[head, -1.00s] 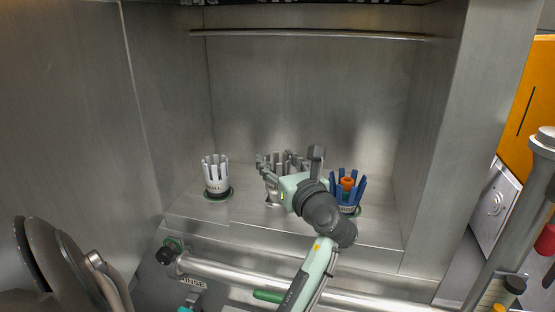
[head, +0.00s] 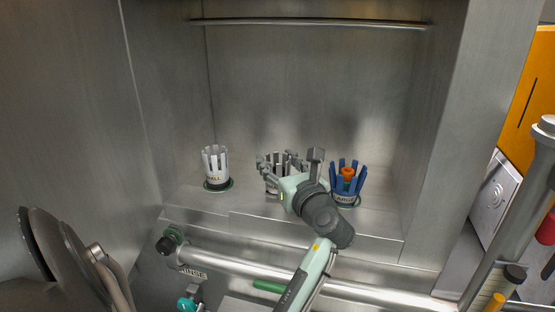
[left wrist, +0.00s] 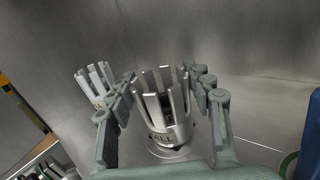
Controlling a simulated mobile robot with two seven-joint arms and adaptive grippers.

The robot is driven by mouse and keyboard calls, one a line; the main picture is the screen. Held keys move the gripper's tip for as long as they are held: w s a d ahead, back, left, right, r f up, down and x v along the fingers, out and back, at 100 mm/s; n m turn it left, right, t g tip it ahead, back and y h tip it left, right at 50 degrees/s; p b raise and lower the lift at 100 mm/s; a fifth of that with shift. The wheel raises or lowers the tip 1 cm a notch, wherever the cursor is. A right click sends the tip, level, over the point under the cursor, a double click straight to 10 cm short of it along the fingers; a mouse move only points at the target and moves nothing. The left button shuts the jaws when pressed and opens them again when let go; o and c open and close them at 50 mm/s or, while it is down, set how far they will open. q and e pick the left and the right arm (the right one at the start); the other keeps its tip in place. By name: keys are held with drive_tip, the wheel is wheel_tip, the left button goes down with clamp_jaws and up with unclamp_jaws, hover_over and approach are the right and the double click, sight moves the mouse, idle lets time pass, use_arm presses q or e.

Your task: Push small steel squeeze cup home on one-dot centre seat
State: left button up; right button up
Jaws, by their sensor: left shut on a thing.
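The small steel squeeze cup (head: 272,182) stands upright at the middle of the steel ledge, between a white cup and a blue cup. Its prongs point up, and the left wrist view shows it close, with the letters "ALL" on its band (left wrist: 168,134). My left gripper (head: 282,162) is shut on it, with fingers on both sides (left wrist: 163,105). The centre seat is mostly hidden under the cup and behind my gripper. I cannot tell whether a gap remains between them or see the dot mark. My right gripper is not in view.
The white pronged cup (head: 215,163) stands on a green-ringed seat at left. The blue pronged cup (head: 347,187), with an orange piece inside, stands close to my left gripper at right. Steel walls enclose the ledge, and a rail (head: 310,23) crosses above.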

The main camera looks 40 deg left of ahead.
use_arm(q)
drive_tip(key=o, duration=1.6)
drive_tip(key=shift+f, duration=0.1)
wheel_tip(320, 180, up, 10)
drive_tip(key=shift+r, duration=0.1)
